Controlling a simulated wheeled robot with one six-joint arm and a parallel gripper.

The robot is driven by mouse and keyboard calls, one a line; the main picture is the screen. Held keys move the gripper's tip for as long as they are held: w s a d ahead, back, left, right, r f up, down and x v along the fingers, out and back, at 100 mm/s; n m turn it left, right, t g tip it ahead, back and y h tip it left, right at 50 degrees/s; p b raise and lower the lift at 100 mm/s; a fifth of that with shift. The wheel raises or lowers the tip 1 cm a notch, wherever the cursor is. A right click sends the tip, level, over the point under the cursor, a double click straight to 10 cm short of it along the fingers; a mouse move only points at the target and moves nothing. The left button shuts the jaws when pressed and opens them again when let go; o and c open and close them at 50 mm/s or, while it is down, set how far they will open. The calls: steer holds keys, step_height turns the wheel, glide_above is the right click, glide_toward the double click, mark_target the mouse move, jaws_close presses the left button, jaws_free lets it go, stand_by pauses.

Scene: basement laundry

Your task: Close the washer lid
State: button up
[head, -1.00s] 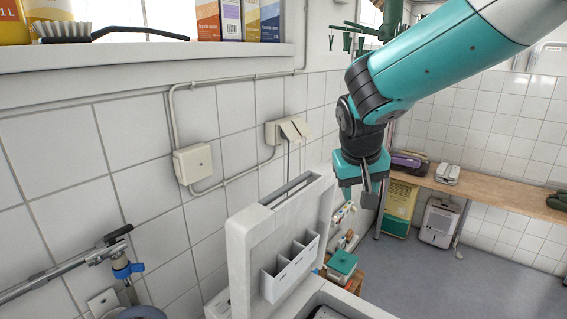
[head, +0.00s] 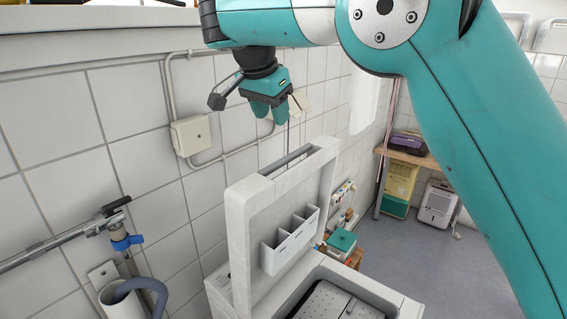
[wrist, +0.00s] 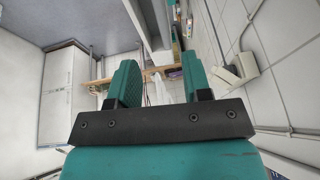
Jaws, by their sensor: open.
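The washer lid (head: 242,220) stands upright and open against the tiled wall side in the head view. Its inner face carries a white tray with several compartments (head: 290,240). The washer (head: 385,293) is below, its top opening showing a dark, perforated inside. My gripper (head: 273,112) is open and empty, pointing down. It appears above the lid's top edge with a visible gap; its exact depth from the lid is hard to tell. In the wrist view my two teal fingers (wrist: 160,85) are spread, with nothing between them.
Sockets (head: 191,134) and conduit run along the wall under a sill (head: 90,45). A box with a teal lid (head: 342,240) stands behind the washer. Floor (head: 420,270) is clear to the right.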

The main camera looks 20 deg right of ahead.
mark_target(284, 158)
steer(key=x, duration=1.3)
steer(key=shift+d+f, duration=0.1)
steer(key=shift+f, duration=0.05)
jaws_close()
